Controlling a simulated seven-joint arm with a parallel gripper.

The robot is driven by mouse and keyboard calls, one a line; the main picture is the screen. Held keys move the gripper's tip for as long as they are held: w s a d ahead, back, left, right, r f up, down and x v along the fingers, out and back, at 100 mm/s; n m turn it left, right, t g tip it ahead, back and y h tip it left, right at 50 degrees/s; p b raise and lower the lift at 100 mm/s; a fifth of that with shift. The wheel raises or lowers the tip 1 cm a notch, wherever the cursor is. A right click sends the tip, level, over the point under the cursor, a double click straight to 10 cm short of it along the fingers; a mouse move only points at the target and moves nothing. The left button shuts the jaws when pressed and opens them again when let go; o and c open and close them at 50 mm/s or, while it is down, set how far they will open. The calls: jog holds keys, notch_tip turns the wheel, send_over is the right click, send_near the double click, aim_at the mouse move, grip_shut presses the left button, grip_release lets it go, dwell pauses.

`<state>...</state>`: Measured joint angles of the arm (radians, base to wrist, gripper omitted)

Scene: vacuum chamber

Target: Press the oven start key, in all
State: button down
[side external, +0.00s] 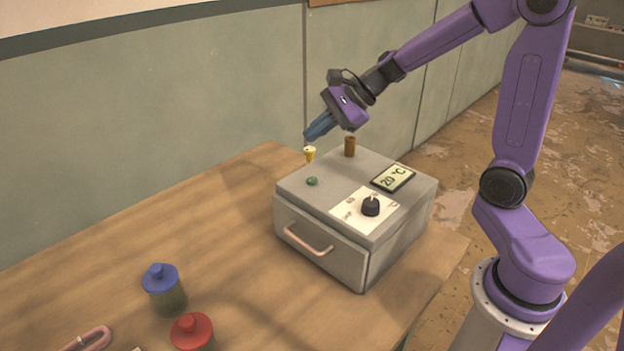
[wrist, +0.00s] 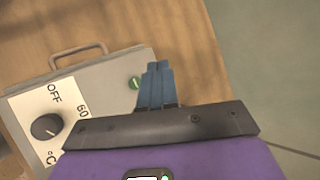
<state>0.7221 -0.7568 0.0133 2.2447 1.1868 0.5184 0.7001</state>
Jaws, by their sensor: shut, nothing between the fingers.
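The oven (side external: 325,243) is a grey box with a front handle (side external: 308,240) on a wooden table. On its top are a small green key (side external: 312,181), a black dial (side external: 371,205) on a white scale and a display (side external: 393,178) reading 20 °C. My gripper (side external: 307,138) is shut and empty, with blue fingers, raised in the air towards the oven's back left side. In the wrist view, the green key (wrist: 134,83) shows just left of my blue fingertips (wrist: 158,64), with the dial (wrist: 46,127) further left. The fingers touch nothing that I can see.
A yellow-topped item (side external: 309,154) and a brown cylinder (side external: 350,146) stand at the oven's back edge, below my gripper. A blue-lidded jar (side external: 162,286), a red-lidded jar (side external: 191,331) and a pink handle-like item (side external: 88,338) are front left. The table's left middle is clear.

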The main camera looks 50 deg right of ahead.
aim_at(316, 180)
jog(key=shift+f, duration=4.15)
jog(key=shift+f, duration=0.15)
jog(key=shift+f, duration=0.3)
jog(key=shift+f, duration=0.4)
jog(key=shift+r, duration=0.85)
jog(key=shift+r, duration=0.15)
jog(key=shift+r, duration=2.4)
